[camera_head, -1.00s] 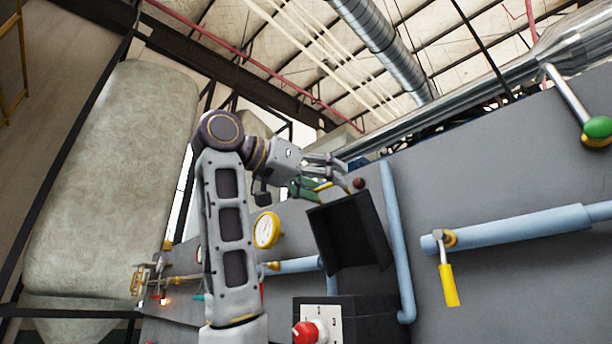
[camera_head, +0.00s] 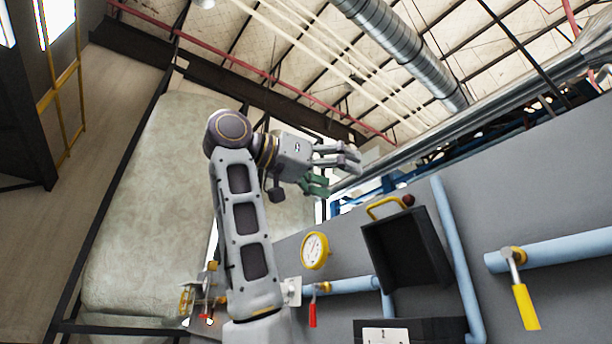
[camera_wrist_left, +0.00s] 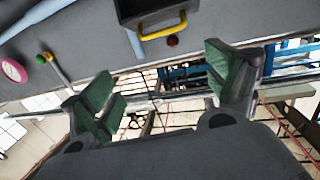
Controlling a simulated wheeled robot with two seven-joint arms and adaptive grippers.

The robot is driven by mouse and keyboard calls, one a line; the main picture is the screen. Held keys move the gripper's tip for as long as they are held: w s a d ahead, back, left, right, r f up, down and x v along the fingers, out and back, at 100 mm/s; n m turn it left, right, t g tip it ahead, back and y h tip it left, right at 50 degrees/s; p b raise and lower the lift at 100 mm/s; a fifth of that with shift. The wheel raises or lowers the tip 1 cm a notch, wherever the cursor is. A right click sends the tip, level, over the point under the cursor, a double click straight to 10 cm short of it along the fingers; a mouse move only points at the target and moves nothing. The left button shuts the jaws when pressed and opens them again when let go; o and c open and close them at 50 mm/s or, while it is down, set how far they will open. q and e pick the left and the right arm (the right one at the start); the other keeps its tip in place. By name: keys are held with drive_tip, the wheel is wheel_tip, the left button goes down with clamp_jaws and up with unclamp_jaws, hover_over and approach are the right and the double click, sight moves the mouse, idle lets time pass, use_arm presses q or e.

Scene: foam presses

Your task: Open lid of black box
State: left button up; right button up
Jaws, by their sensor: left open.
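The black box (camera_head: 440,328) is at the bottom of the head view, mounted by the grey wall. Its lid (camera_head: 408,250) stands raised, with the dark inner side facing me. The yellow handle (camera_head: 384,206) shows at the lid's upper edge. My left gripper (camera_head: 342,172) is up and left of the handle, open, empty and apart from it. In the left wrist view, the green-padded fingers (camera_wrist_left: 165,92) are spread wide, and the lid (camera_wrist_left: 145,12) with its yellow handle (camera_wrist_left: 165,30) lies beyond them. My right gripper is not in view.
A dark red knob (camera_head: 408,200) is beside the handle. Pale blue pipes (camera_head: 460,260) run right of the lid. A yellow-handled valve (camera_head: 524,305) is farther right. A gauge (camera_head: 315,250) and a red-handled valve (camera_head: 312,312) are to the left.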

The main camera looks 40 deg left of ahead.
use_arm(q)
drive_tip(key=s+r, duration=0.6)
drive_tip(key=shift+a+r, duration=0.2)
drive_tip(key=shift+r, duration=0.2)
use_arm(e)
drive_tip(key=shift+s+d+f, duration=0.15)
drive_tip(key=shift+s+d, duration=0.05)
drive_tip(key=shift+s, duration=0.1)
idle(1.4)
use_arm(q)
drive_tip(key=shift+s, duration=0.1)
